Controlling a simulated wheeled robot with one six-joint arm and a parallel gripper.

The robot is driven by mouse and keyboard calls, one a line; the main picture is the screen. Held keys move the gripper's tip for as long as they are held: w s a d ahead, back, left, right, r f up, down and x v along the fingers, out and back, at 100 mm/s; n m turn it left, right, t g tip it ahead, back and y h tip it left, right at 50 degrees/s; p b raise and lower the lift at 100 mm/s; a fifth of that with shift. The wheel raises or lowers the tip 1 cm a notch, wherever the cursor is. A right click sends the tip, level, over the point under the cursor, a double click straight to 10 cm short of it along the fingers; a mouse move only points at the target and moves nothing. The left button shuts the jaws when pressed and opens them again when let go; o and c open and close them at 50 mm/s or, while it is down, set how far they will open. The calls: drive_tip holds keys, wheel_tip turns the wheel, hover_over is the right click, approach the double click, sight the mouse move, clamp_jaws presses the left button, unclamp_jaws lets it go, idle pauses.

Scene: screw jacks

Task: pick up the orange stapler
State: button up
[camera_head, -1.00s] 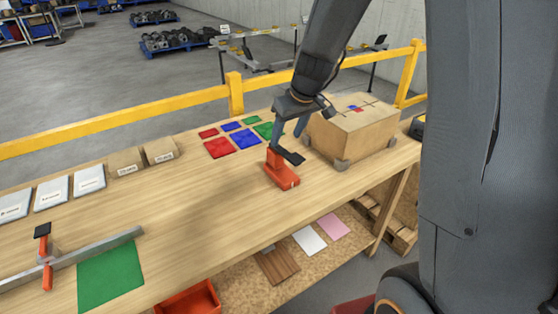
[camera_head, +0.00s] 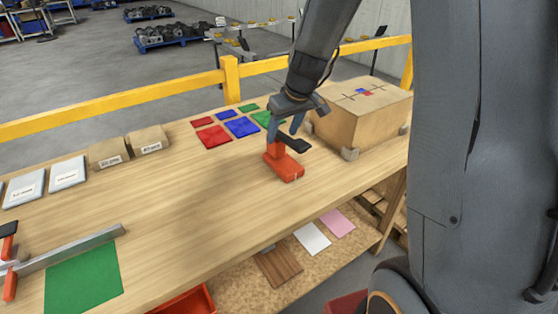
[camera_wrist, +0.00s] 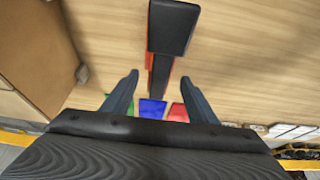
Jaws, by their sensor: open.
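The orange stapler (camera_head: 285,168) stands on the wooden workbench, with an orange base, an upright orange part and a black pad on top. In the wrist view its black top (camera_wrist: 172,28) is at the upper middle, with a narrow orange and black part running down towards the gap between my fingers. My gripper (camera_head: 284,130) is at the stapler's upper part in the head view. In the wrist view the gripper (camera_wrist: 160,77) is open, with a finger on either side of that narrow part. I cannot tell whether the fingers touch it.
A cardboard box (camera_head: 362,122) stands close on the right. Red, blue and green squares (camera_head: 242,126) lie behind the stapler. Smaller boxes (camera_head: 148,140), white packages (camera_head: 67,173), a metal bar (camera_head: 75,248) and a green mat (camera_head: 84,275) are left. The bench in front is clear.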

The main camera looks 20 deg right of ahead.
sight(278, 144)
drive_tip(key=shift+p+x, duration=0.85)
drive_tip(key=shift+x, duration=2.85)
drive_tip(key=shift+w, duration=0.1)
drive_tip(key=shift+r, duration=0.1)
clamp_jaws()
